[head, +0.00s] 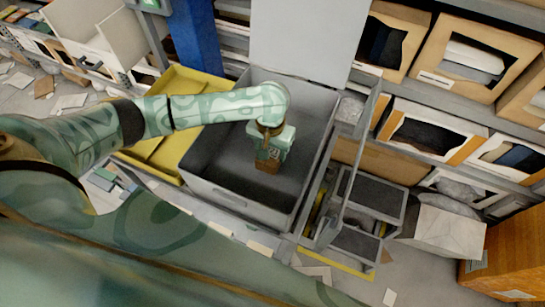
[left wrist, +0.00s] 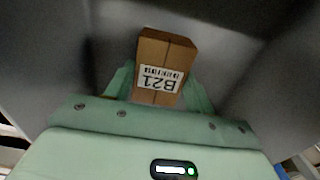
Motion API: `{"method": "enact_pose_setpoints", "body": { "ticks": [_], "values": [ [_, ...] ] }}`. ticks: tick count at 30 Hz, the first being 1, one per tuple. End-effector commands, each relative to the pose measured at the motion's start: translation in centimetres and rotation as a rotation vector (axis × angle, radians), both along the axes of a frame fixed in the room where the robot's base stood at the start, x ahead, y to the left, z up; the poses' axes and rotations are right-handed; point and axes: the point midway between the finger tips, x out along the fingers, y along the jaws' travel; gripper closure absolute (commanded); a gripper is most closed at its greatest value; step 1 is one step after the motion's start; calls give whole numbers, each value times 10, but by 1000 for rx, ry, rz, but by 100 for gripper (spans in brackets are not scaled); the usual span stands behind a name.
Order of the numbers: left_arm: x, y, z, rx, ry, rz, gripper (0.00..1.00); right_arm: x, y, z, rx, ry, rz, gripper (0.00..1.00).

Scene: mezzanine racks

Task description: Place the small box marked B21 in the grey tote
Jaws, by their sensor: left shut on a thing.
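The small brown box (left wrist: 168,50) carries a white label that reads B21, upside down in the left wrist view. My left gripper (left wrist: 158,88) is shut on it, with one green finger on each side. In the head view the left gripper (head: 270,158) points down inside the grey tote (head: 235,200), and a little of the brown box (head: 268,167) shows below it. Grey tote walls surround the box in the wrist view. I cannot tell whether the box touches the tote floor. My right gripper is not in view.
A yellow tray (head: 170,150) stands left of the tote. A grey frame with bins (head: 370,210) stands to its right. Racks with open cartons (head: 430,125) line the upper right. An orange-brown cabinet (head: 510,250) is at the lower right. Loose papers lie on the floor.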

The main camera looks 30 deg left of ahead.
Motion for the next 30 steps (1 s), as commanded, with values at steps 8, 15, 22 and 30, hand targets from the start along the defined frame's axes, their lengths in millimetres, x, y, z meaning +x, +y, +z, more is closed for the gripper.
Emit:
{"method": "enact_pose_setpoints", "body": {
  "ticks": [8, 15, 22, 30],
  "values": [
    [2, -2, -36, 0, 0, -1, 70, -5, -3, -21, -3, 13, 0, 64],
    [2, -2, -35, 1, -1, -1, 70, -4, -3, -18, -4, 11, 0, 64],
    [2, -2, -36, 1, -1, -1, 24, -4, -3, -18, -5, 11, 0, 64],
    [2, -2, -29, 0, -2, -1, 24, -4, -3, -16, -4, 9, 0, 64]
  ]
}}
